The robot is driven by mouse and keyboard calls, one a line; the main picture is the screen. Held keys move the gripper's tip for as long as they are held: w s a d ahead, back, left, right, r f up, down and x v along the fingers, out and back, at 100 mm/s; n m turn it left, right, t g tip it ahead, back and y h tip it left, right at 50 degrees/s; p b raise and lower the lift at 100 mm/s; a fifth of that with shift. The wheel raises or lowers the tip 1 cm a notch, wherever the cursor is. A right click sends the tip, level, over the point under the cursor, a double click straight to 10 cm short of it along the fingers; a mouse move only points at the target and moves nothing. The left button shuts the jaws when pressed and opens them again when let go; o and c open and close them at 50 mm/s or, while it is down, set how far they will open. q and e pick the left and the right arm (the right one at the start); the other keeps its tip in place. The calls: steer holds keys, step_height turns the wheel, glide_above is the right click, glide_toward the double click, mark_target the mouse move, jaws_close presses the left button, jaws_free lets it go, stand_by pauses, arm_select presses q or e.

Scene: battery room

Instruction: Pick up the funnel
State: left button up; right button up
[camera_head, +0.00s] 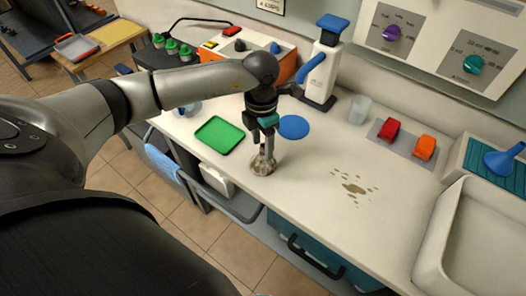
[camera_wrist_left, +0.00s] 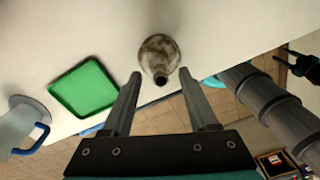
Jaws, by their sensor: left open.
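A blue funnel (camera_head: 503,160) lies at the far right of the counter, on a teal ribbed rack (camera_head: 482,172). My left gripper (camera_head: 263,155) is far to its left. It is open and points down over a stained, cloudy grey-brown vessel (camera_head: 263,164) at the counter's front edge. In the left wrist view this vessel (camera_wrist_left: 159,55) lies ahead of my two spread fingers (camera_wrist_left: 158,98), its dark narrow mouth towards them. Nothing is held between the fingers. The blue funnel does not show in the left wrist view.
A green tray (camera_head: 219,135) lies left of the vessel and a blue disc (camera_head: 294,127) behind it. A brown spill (camera_head: 354,188) marks the open counter. A clear cup (camera_head: 360,109), red and orange items (camera_head: 424,148) and a white basin (camera_head: 456,235) stand to the right.

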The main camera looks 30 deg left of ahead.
arm_select(q)
steer(key=shift+f, duration=0.7)
jaws_close()
stand_by(0.9)
